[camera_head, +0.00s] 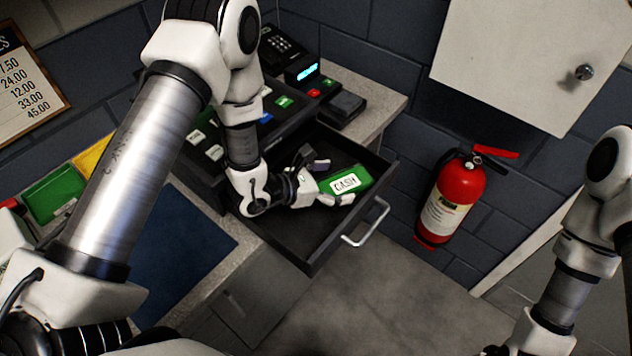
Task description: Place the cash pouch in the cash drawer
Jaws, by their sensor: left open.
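The cash pouch (358,176) is green with a white "CASH" label. It shows inside the outline of the open cash drawer (318,256), towards its right side; whether it rests on the drawer floor is hard to tell. The drawer is dark, with a silver handle (367,224) on its front. My left gripper (333,182) is open at the pouch's left end, one finger near its upper edge and the other near its lower edge. My right arm stands at the right edge; its gripper is not visible.
The cash register (283,102) stands on the counter above the drawer, with a lit display. A blue mat (190,255) and a green tray (55,193) lie at left. A red fire extinguisher (452,200) hangs right of the drawer. Floor in front is clear.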

